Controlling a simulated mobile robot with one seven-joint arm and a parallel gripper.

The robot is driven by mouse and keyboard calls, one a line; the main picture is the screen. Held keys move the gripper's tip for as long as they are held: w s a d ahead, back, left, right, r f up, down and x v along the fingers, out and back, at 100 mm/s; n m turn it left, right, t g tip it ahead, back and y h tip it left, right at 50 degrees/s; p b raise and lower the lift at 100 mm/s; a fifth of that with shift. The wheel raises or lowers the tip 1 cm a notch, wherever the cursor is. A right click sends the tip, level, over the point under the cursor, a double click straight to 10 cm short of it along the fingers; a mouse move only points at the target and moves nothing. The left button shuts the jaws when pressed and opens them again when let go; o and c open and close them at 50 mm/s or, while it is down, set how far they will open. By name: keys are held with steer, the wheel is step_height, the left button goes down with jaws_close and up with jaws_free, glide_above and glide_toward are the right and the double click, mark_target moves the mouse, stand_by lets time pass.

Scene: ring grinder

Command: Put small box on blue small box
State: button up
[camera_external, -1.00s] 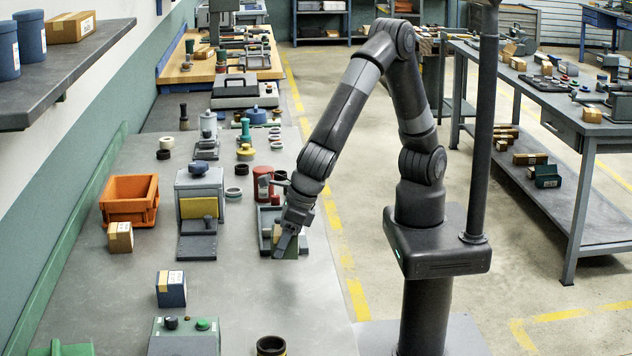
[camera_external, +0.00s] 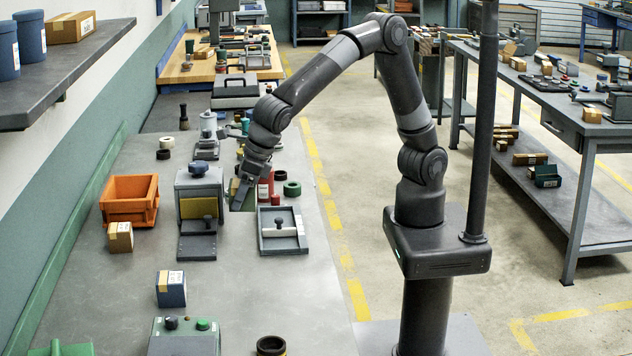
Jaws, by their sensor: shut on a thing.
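The blue small box (camera_external: 171,289) stands on the grey bench at the front left, with tape and a white label on top. My gripper (camera_external: 241,196) is shut on a small box (camera_external: 236,187), mostly hidden by the fingers; it looks tan and dark green. My gripper holds it beside the right side of the grey machine with the yellow panel, behind and to the right of the blue small box. Whether the held box is clear of the bench is hard to tell. Another small cardboard box (camera_external: 120,237) stands in front of the orange bin.
The orange bin (camera_external: 130,214) is at the left. The grey machine (camera_external: 199,188) stands between it and my gripper. A shallow grey tray with a knob (camera_external: 267,245), a red canister (camera_external: 265,188) and a green ring (camera_external: 292,188) are nearby. Bench around the blue box is mostly clear.

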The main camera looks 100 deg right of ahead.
steer(key=w+a+r, duration=0.2)
steer(key=w+a, duration=0.2)
steer(key=w, duration=0.5)
steer(key=w+a+r, duration=0.1)
steer(key=w+a, duration=0.2)
steer(key=w, duration=0.5)
glide_above(160, 277)
steer(key=s, duration=0.2)
steer(key=shift+n, duration=0.4)
steer(key=f, duration=0.6)
steer(key=shift+w+f, duration=0.2)
steer(key=shift+f, duration=2.1)
steer(key=shift+f, duration=0.15)
steer(key=o, duration=1.2)
steer(key=shift+c, duration=0.2)
